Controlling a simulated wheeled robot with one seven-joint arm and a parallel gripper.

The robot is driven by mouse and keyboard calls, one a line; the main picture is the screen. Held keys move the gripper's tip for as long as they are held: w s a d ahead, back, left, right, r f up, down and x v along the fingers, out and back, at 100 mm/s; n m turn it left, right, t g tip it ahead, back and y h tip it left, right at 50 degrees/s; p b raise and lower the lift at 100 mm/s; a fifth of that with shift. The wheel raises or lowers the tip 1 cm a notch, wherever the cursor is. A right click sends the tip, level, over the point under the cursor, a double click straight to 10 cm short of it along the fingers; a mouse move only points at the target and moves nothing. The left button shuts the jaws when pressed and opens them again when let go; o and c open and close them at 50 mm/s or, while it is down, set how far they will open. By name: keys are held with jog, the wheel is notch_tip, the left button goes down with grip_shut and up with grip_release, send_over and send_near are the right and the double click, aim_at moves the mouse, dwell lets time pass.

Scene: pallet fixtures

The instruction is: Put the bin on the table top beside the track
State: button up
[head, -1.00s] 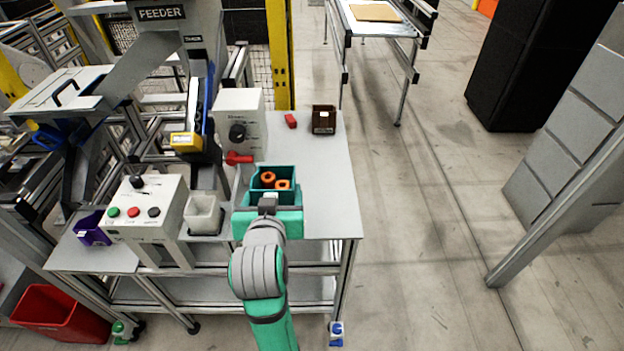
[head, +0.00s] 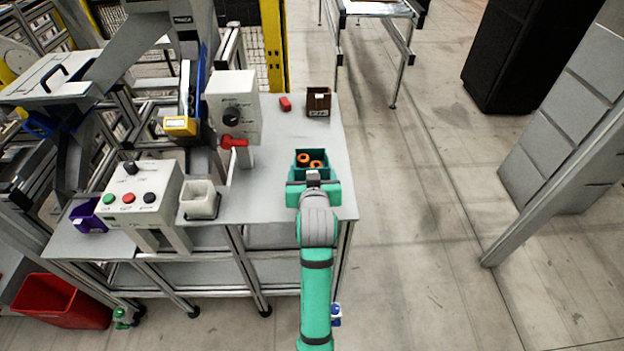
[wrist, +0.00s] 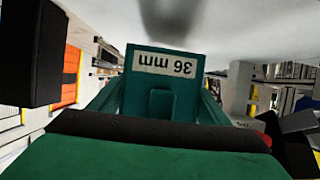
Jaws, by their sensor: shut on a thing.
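The teal bin (head: 309,160) holds a few orange ring-like parts. It is over the right front part of the grey table top (head: 255,200); whether it touches the table is unclear. My gripper (head: 313,180) is shut on its near side. In the wrist view the bin (wrist: 163,100) shows upside down with a "36 mm" label. The track (head: 187,100), a blue and dark sloping chute with a yellow end, stands at the table's left back, well left of the bin.
A grey box with a black knob and red lever (head: 232,110) stands between track and bin. A white cup (head: 200,198), button box (head: 143,200) and purple bin (head: 87,215) are left. A brown bin (head: 318,101) and red block (head: 285,104) sit at the back.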

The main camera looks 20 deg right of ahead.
jog(key=shift+d+f, duration=0.1)
jog(key=shift+f, duration=1.55)
jog(key=shift+f, duration=0.15)
jog(key=o, duration=1.1)
